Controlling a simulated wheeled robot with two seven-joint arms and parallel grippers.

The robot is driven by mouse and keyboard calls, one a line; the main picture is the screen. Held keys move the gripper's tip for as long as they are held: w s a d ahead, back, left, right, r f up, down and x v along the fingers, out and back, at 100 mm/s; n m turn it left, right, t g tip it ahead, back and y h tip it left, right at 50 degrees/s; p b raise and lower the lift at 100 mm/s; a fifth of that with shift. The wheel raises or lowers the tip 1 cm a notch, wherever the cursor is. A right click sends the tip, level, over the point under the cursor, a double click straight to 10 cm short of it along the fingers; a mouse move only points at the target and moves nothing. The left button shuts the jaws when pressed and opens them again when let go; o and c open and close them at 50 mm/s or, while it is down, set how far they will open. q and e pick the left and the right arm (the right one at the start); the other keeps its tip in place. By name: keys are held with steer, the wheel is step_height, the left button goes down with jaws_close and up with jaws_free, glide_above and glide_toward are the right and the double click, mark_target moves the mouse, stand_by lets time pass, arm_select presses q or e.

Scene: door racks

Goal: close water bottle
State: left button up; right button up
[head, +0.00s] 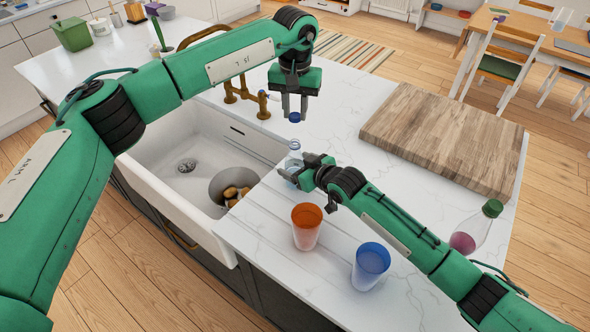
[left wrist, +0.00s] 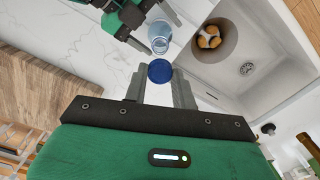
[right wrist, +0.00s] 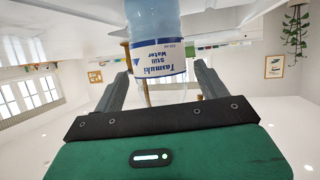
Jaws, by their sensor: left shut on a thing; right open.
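The water bottle (head: 294,152) is clear with a white and blue label and stands upright and uncapped on the counter beside the sink. It also shows in the left wrist view (left wrist: 159,40) and the right wrist view (right wrist: 155,45). A blue cap (head: 295,117) is held by my left gripper (head: 294,106), shut on it, above the bottle's mouth with a gap between; the cap shows between the fingertips in the left wrist view (left wrist: 160,72). My right gripper (head: 302,168) is open at the bottle's lower body, its fingers on either side in the right wrist view (right wrist: 160,75).
An orange cup (head: 307,227) and a blue cup (head: 371,265) stand in front of my right forearm. A wooden board (head: 445,140) lies on the right. The sink (head: 165,195) with a bowl (head: 226,183) is left of the bottle. A brass faucet (head: 245,92) stands behind.

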steer(key=shift+w+a+f, duration=0.15)
steer(key=shift+w+a, duration=0.2)
steer(key=c, duration=1.5)
